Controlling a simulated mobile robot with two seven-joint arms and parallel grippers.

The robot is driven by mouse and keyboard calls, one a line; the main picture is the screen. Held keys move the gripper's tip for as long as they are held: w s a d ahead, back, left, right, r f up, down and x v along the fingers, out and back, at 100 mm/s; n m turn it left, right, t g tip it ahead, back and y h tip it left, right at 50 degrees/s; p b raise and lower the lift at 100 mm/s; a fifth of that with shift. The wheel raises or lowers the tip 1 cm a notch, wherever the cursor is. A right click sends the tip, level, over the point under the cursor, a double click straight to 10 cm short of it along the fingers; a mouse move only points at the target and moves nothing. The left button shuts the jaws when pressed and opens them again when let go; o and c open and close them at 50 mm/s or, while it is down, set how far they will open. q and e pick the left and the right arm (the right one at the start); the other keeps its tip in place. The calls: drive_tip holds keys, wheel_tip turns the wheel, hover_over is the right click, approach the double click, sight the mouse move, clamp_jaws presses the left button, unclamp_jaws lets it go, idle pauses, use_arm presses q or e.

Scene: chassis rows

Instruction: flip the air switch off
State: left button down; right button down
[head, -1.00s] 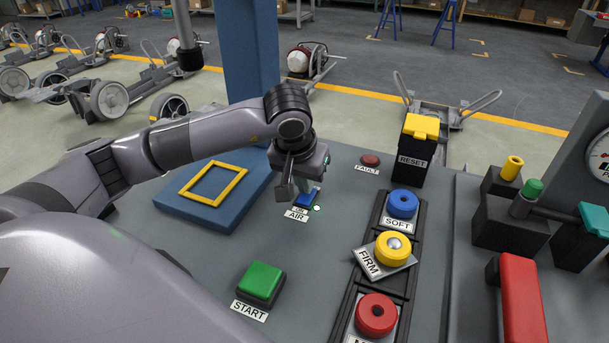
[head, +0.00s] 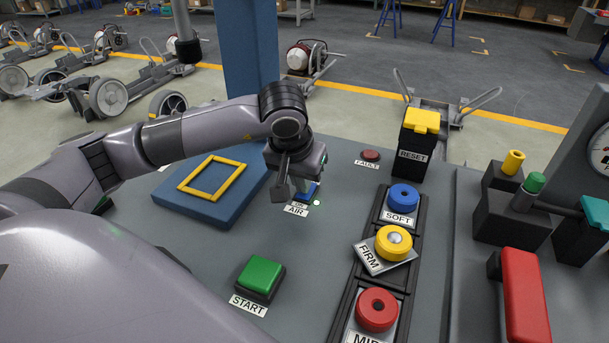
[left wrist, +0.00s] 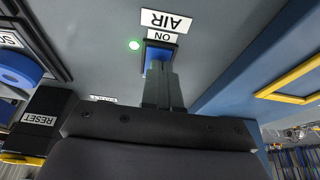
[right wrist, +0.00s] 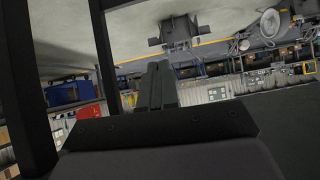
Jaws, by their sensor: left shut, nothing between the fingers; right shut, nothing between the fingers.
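In the right wrist view my right gripper (right wrist: 155,65) is shut and empty, away from the panel.
A blue pad with a yellow frame (head: 212,178) lies left of the switch. The green START button (head: 260,277) is nearer. SOFT (head: 404,197), FIRM (head: 394,243) and a red button (head: 376,309) line the right. RESET (head: 416,140) and FAULT (head: 371,155) are behind.

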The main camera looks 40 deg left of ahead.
sight(300, 196)
use_arm(q)
drive_tip(key=shift+s+f, duration=0.25)
drive_tip(key=shift+f, duration=0.05)
